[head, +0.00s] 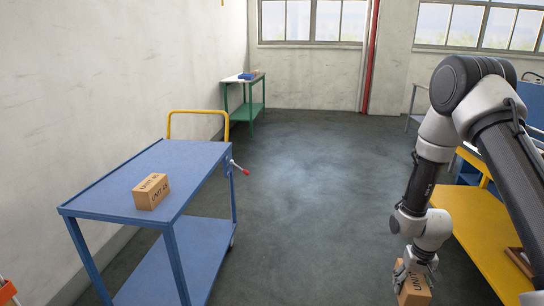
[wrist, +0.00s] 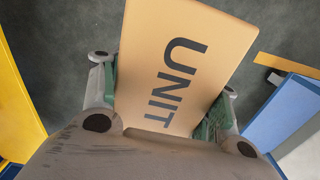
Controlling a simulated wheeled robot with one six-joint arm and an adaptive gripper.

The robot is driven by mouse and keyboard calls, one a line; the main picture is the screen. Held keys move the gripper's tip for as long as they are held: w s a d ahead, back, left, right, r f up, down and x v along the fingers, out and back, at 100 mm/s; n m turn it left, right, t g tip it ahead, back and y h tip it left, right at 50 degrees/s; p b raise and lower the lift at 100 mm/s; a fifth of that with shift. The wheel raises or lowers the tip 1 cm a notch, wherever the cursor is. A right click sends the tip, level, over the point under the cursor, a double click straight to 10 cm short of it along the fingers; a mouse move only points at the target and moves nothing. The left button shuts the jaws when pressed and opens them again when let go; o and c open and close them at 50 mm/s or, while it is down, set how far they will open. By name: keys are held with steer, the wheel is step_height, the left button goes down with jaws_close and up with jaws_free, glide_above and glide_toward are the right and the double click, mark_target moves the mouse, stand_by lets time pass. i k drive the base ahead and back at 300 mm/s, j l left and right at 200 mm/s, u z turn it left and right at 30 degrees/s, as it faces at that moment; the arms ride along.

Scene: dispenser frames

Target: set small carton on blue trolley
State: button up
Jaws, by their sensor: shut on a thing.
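My gripper (head: 417,268) is at the lower right of the head view, shut on a small brown carton (head: 413,290). The held carton, printed "UNIT", fills the middle of the wrist view (wrist: 178,65), with the gripper's fingers on either side of it. It hangs over the dark floor, beside the yellow surface. The blue trolley (head: 190,160) stands at the left, with a flat top, a lower shelf and a yellow handle. Another small brown carton (head: 151,191) sits on its top, near the front edge.
A yellow-topped bench (head: 470,225) stands right of my gripper. A green table (head: 245,100) stands at the back, by the left wall. A red-tipped lever (head: 240,168) sticks out from the trolley's right side. Clear floor (head: 310,190) lies between trolley and bench.

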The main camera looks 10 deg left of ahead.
mark_target(178, 169)
steer(key=i+l+u, duration=0.1)
steer(key=i+u, duration=0.25)
steer(key=i+l+u, duration=0.15)
steer(key=i+u, duration=0.2)
steer(key=i+l+u, duration=0.35)
steer(key=i, duration=0.1)
